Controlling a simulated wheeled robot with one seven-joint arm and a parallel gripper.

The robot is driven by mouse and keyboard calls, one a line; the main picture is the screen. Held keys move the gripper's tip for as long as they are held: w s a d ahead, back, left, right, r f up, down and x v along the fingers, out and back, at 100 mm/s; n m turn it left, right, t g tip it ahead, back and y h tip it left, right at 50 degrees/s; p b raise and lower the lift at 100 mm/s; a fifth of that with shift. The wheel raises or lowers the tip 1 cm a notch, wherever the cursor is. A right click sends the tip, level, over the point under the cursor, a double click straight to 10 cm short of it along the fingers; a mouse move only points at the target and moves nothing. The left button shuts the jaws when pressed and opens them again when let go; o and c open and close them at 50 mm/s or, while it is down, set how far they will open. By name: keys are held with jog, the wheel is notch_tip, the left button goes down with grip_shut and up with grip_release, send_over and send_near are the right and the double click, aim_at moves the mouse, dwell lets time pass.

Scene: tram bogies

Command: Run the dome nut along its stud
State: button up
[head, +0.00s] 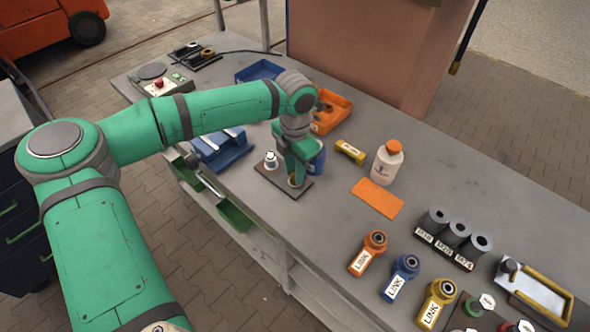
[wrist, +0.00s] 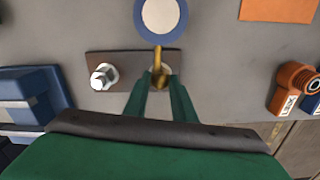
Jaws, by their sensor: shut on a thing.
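A dark brown plate (head: 268,181) lies on the bench; it also shows in the wrist view (wrist: 125,58). A silver nut or stud end (head: 271,160) on a pale washer stands at its left end, also in the wrist view (wrist: 102,77). At the plate's right end my gripper (head: 296,178), pointing down, is shut on a brass-coloured piece, which I take for the dome nut (wrist: 160,79). Both fingers reach to it in the wrist view (wrist: 160,84). The stud under it is hidden by the nut and fingers, so I cannot tell how far on it is.
A blue round container (head: 318,157) stands close behind my gripper. A white bottle with an orange cap (head: 385,165), a yellow block (head: 350,152) and an orange sheet (head: 377,198) lie to the right. Labelled link parts (head: 402,277) lie front right.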

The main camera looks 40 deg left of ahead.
jog(key=m, duration=0.3)
jog(key=shift+r+m, duration=0.15)
jog(key=shift+m, duration=0.25)
jog(key=m, duration=0.4)
jog(key=shift+w, duration=0.1)
jog(key=m, duration=0.5)
jog(key=shift+m, duration=2)
jog(key=o, duration=1.1)
jog(key=shift+c, duration=0.2)
